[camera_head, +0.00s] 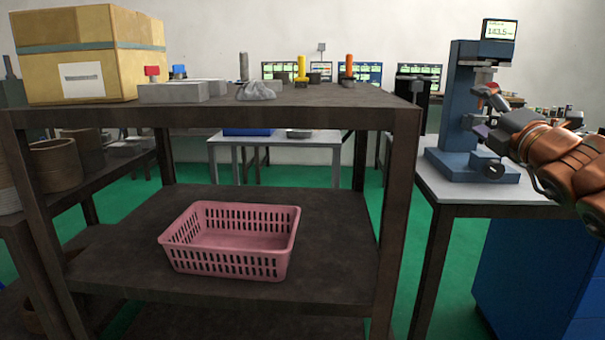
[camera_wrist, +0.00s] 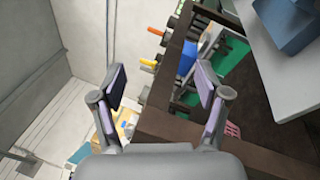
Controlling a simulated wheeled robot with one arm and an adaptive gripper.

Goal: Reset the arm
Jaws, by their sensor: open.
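My arm comes in from the right edge in the head view, its orange-brown links in front of the blue machine on the right bench. My gripper (camera_head: 484,110) is at the arm's end, close in the picture to the machine's head; I cannot tell whether they touch. In the wrist view my gripper (camera_wrist: 160,100) is open. Its two fingers with purple-grey pads stand wide apart, with nothing between them. The wrist view is tilted, with the wall at left and the shelf behind the fingers.
A dark shelf (camera_head: 330,118) holds a cardboard box (camera_head: 120,50), grey blocks (camera_head: 172,92) and yellow (camera_head: 301,66) and orange-topped (camera_head: 349,66) upright parts. A pink basket (camera_head: 232,262) stands empty on its lower board. The blue machine (camera_head: 462,110) stands on a bench (camera_head: 440,185).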

